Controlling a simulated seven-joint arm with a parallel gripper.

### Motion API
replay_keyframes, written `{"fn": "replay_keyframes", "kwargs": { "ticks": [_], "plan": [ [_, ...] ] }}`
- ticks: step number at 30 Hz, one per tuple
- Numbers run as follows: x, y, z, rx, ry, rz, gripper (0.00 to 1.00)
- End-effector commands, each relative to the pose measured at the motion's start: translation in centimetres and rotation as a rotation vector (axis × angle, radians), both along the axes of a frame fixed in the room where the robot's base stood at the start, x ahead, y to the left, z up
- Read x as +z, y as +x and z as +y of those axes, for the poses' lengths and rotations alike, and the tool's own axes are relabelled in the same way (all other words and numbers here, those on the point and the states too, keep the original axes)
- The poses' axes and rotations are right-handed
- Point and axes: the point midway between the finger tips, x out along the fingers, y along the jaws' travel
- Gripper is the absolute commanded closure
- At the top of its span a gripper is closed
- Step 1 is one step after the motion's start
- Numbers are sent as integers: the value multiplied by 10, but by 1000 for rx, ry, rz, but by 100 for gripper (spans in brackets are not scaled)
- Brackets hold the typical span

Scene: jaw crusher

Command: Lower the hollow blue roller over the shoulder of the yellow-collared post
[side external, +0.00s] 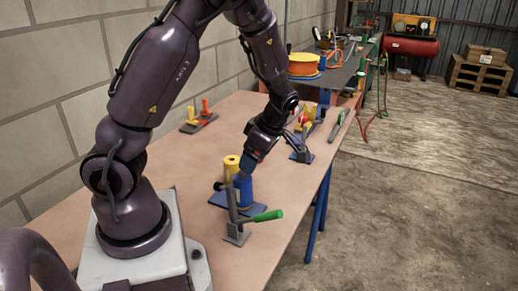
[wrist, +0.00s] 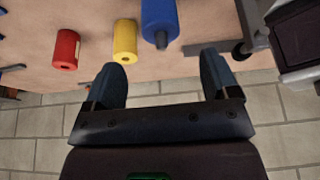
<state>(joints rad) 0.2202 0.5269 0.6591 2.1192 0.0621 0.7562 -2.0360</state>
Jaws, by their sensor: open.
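The blue roller (side external: 243,190) stands upright over a blue base plate (side external: 221,200) on the bench. In the wrist view the blue roller (wrist: 160,16) lies beyond my fingertips, with a grey shaft end sticking out of its near end. No yellow collar shows there; the roller hides whatever is inside it. A yellow cylinder (side external: 231,168) with a hole in its top stands just behind the roller. It also shows in the wrist view (wrist: 125,40). My gripper (side external: 248,163) is just above the roller; its jaws (wrist: 160,70) are open with nothing between them.
A grey bracket with a green handle (side external: 261,216) stands close in front of the roller. A red cylinder (wrist: 66,48) is beside the yellow one in the wrist view. Clamps with coloured handles (side external: 302,145) stand farther along the bench. The block wall (side external: 75,75) runs behind.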

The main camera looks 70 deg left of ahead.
Motion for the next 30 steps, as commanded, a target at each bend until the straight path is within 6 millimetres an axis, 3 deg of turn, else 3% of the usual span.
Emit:
{"fn": "replay_keyframes", "kwargs": {
  "ticks": [6,20,26,30],
  "plan": [
    [21,7,-6,0,1,-1,19],
    [23,7,-6,-31,-8,9,19],
    [19,0,-13,-353,-127,119,19],
    [27,-6,-43,-766,-309,161,19]
  ]
}}
